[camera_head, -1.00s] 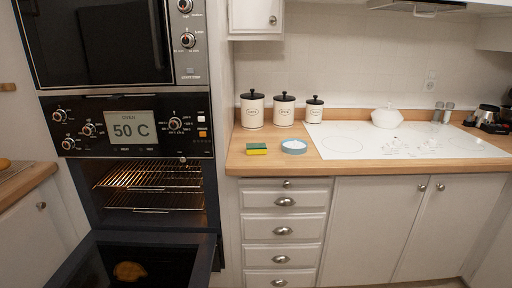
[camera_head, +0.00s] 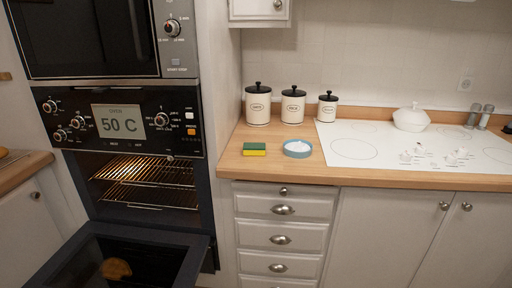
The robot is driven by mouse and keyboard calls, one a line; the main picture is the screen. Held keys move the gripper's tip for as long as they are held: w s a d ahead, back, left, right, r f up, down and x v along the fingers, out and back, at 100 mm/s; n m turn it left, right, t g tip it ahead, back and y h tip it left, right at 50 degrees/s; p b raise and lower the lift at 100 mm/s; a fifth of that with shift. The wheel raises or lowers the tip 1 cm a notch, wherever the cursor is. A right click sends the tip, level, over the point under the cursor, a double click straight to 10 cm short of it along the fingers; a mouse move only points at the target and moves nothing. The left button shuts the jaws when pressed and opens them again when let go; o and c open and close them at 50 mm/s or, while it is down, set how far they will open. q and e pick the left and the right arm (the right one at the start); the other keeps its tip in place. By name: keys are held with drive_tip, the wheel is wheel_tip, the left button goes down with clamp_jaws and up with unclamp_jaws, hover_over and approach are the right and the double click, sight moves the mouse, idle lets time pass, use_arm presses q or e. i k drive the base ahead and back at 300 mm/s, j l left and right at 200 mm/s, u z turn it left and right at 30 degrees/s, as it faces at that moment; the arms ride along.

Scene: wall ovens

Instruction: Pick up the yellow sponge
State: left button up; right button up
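The yellow sponge (camera_head: 254,152) has a green top layer. It lies flat on the wooden counter (camera_head: 228,164), near the front edge and left of a small blue dish (camera_head: 298,149). Nothing covers it. Neither of my grippers shows in the head view.
The oven door (camera_head: 160,262) hangs open at the lower left, with a brown item on it. Lit racks show inside the oven (camera_head: 150,185). Three lidded canisters (camera_head: 293,107) stand behind the sponge. A white cooktop (camera_head: 350,150) with a white lidded dish (camera_head: 411,119) lies to the right.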

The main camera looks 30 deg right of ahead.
sight(250, 149)
drive_tip(key=l+u, duration=0.4)
drive_tip(key=l, duration=1.35)
